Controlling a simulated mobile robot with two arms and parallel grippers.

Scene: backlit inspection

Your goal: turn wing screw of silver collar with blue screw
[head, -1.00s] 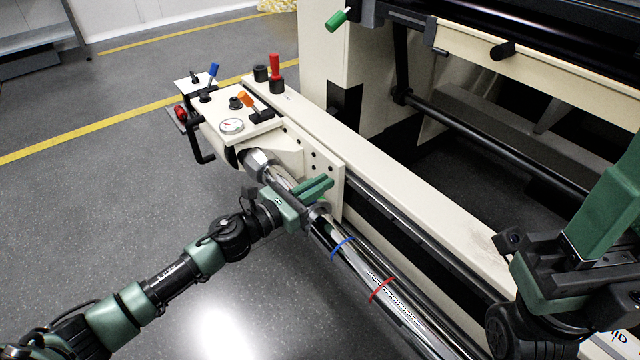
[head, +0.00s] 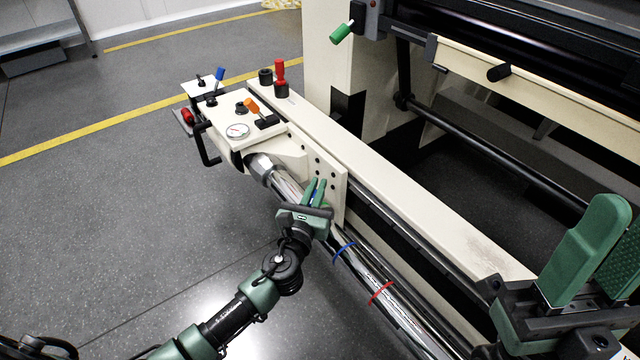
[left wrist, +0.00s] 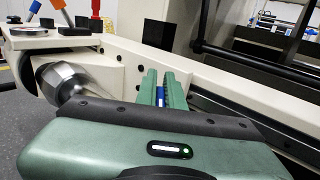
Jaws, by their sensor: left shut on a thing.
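My left gripper (head: 318,190) is at the chrome shaft (head: 287,188), its two green fingers pointing away toward the cream side plate. In the left wrist view the fingers (left wrist: 163,88) are shut on the blue screw (left wrist: 161,96), of which a small blue part shows between them. The silver collar is mostly hidden behind my left gripper, so its outline cannot be told. My right gripper (head: 603,245) is at the right edge of the head view, its green fingers apart, with nothing seen between them.
The cream panel with a gauge (head: 237,131) and levers stands beyond. Open floor lies to the left.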

